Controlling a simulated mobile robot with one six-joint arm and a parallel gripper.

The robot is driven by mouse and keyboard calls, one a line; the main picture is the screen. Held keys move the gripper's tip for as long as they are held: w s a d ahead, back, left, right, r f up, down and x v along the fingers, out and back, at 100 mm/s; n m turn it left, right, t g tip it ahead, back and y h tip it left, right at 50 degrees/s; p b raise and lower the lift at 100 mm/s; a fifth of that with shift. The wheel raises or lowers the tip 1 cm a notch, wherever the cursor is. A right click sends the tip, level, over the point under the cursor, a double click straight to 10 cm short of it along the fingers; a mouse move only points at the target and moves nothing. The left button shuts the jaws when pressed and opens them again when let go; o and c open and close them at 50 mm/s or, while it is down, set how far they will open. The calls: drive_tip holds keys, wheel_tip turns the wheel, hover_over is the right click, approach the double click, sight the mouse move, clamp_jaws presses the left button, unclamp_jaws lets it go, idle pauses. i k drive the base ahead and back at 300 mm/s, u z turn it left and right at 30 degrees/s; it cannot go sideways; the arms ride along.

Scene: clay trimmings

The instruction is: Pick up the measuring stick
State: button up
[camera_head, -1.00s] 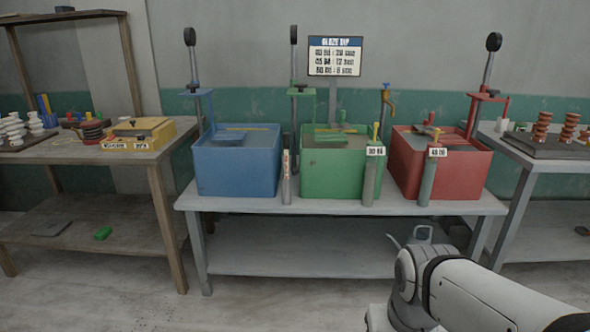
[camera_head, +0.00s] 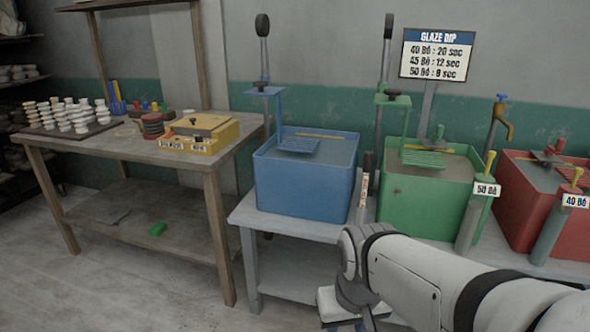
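A slim upright stick (camera_head: 364,187) with a dark top and a pale, marked orange-and-white face stands between the blue tub (camera_head: 300,187) and the green tub (camera_head: 425,207). It looks like the measuring stick, but its marks are too small to read. Its lower end is hidden behind my arm. Thin yellow strips also lie across the back of the blue and green tubs; I cannot tell what they are. My arm reaches in from the lower right, in front of the bench. My gripper's fingers are not visible.
The grey bench (camera_head: 285,228) carries the tubs, including a red tub (camera_head: 520,215) at right. Grey tubes stand at its front edge. A wooden table (camera_head: 165,150) at left holds a yellow box (camera_head: 201,133) and small white pieces. The floor in front is clear at left.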

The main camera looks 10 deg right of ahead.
sight(368, 155)
drive_tip(key=z, duration=0.05)
drive_tip(key=i, duration=1.35)
drive_tip(key=z, duration=0.8)
drive_tip(key=k, duration=0.7)
drive_tip(key=z, duration=0.1)
drive_tip(key=i, duration=0.8)
drive_tip(key=u, duration=0.1)
